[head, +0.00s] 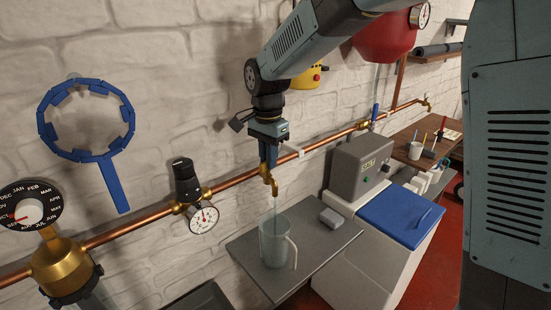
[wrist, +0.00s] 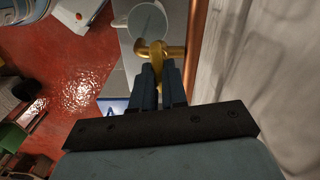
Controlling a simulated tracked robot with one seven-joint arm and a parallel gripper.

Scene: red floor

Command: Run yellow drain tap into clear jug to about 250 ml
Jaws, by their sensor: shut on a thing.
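The yellow drain tap (head: 270,183) juts from the copper pipe on the wall; its brass body also shows in the wrist view (wrist: 169,50). My gripper (head: 268,163) reaches down from above and is shut on the tap's yellow handle; the fingers (wrist: 158,85) hide part of it. A thin pale stream runs down from the spout. The clear jug (head: 274,246) stands upright on a grey shelf below the spout, its handle to the right. In the wrist view the jug's round mouth (wrist: 147,20) lies just beyond the tap. I cannot read the jug's water level.
The copper pipe (head: 235,182) runs along the white brick wall, with a pressure gauge (head: 204,218) left of the tap. A small grey block (head: 331,218) lies on the grey shelf (head: 318,245) right of the jug. A grey box (head: 357,168) and blue lid (head: 401,216) stand further right.

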